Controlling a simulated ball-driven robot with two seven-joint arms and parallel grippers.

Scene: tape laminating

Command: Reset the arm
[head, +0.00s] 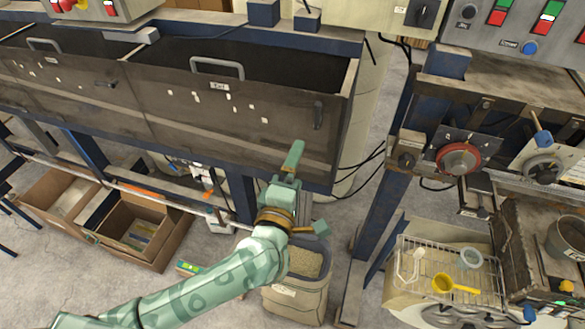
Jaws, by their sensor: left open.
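My left arm (210,278) reaches in from the lower left, pale green with darker rings and spots. Its gripper (306,190) is open and empty, in front of the lower right part of the dark machine's front panel. One finger points up against the panel in the picture, and the other shows lower right, over the bin. I cannot tell whether the gripper touches the panel. My right gripper is out of view.
A dark machine trough (190,110) with handles spans the upper left. A bin of granules (303,263) stands just below the gripper. Cardboard boxes (146,232) sit lower left. A control panel with a red dial (459,158) and a wire rack (446,262) are right.

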